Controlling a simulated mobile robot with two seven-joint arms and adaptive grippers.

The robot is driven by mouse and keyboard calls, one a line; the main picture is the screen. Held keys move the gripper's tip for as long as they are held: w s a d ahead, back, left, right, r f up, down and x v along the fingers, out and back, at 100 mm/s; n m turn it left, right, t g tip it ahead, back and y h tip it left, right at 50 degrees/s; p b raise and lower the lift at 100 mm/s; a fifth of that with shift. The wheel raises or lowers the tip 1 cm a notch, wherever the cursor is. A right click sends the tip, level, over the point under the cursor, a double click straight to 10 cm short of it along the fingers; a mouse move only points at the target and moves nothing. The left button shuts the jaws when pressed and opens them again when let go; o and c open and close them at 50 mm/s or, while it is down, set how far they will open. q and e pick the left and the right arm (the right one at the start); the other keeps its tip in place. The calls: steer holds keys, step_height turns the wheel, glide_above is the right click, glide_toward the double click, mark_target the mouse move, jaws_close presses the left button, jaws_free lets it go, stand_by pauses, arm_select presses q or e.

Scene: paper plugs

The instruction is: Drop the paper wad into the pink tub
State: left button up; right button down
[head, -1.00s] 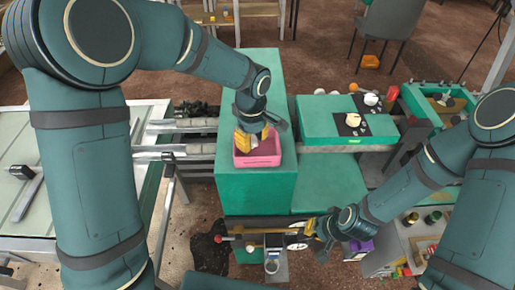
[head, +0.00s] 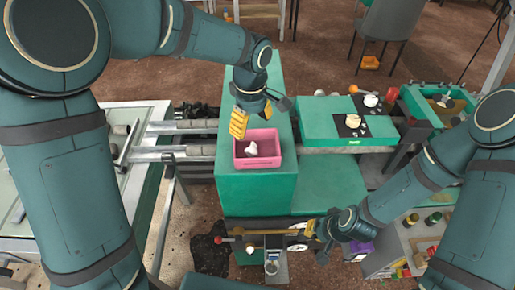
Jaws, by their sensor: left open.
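The pink tub (head: 243,163) stands on the green box top in the middle of the head view. A crumpled white paper wad (head: 251,149) lies inside the tub. My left gripper (head: 238,126), with yellow fingers, is open and empty just above the tub's far left edge, apart from the wad. My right gripper (head: 320,240) hangs low at the centre right, well away from the tub; whether its fingers are open is unclear.
A green block (head: 318,118) to the right carries black squares with pale wads (head: 353,121) on them. A green-rimmed tray (head: 437,100) stands further right. Bare green surface (head: 330,190) lies between the tub and my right arm.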

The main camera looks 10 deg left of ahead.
arm_select(q)
step_height(320, 180, up, 5)
steer(key=shift+r, duration=0.15)
stand_by(0.5)
